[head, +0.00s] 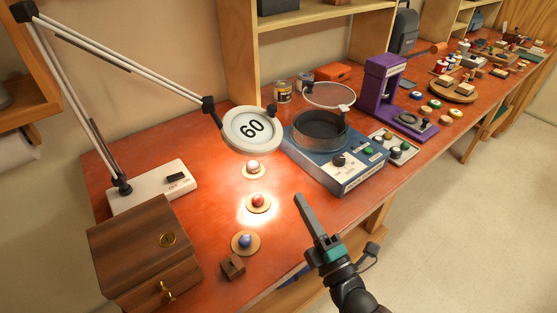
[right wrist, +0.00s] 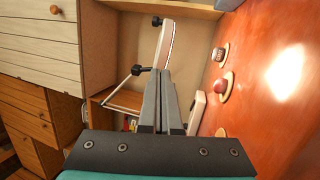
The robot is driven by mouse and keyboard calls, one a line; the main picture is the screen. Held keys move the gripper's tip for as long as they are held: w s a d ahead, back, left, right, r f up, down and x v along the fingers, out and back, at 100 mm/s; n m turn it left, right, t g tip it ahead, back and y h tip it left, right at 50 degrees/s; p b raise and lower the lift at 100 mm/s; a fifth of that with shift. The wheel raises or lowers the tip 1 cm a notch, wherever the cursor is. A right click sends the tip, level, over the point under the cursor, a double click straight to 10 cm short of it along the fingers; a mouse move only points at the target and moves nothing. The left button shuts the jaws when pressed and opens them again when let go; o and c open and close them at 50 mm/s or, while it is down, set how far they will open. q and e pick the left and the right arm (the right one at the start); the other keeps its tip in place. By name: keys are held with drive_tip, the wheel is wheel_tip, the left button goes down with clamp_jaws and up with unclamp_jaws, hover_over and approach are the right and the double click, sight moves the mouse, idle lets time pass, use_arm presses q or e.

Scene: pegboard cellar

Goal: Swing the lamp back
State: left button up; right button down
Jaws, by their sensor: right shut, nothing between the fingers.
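The lamp has a round white head (head: 252,128) marked 60, a jointed silver arm (head: 130,65) with dark joints, and a white base (head: 150,188) with an OFF/ON switch. Its head hangs over the bench left of the blue machine. In the right wrist view the lamp head (right wrist: 165,46) shows nearly edge-on beyond my fingertips. My right gripper (head: 303,204) is shut and empty, above the bench's front part, to the lower right of the lamp head and apart from it. It also shows in the right wrist view (right wrist: 160,80). My left gripper is out of view.
A red ball (head: 257,199), a blue ball (head: 245,241) and a pale ball (head: 253,166) sit on round discs, with light around the red one. A wooden box (head: 140,245) stands front left. The blue machine (head: 335,165) and purple stand (head: 382,85) are to the right.

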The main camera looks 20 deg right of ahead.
sight(272, 150)
drive_tip(key=x, duration=1.1)
drive_tip(key=shift+w+a+r, duration=0.1)
drive_tip(key=shift+w, duration=0.3)
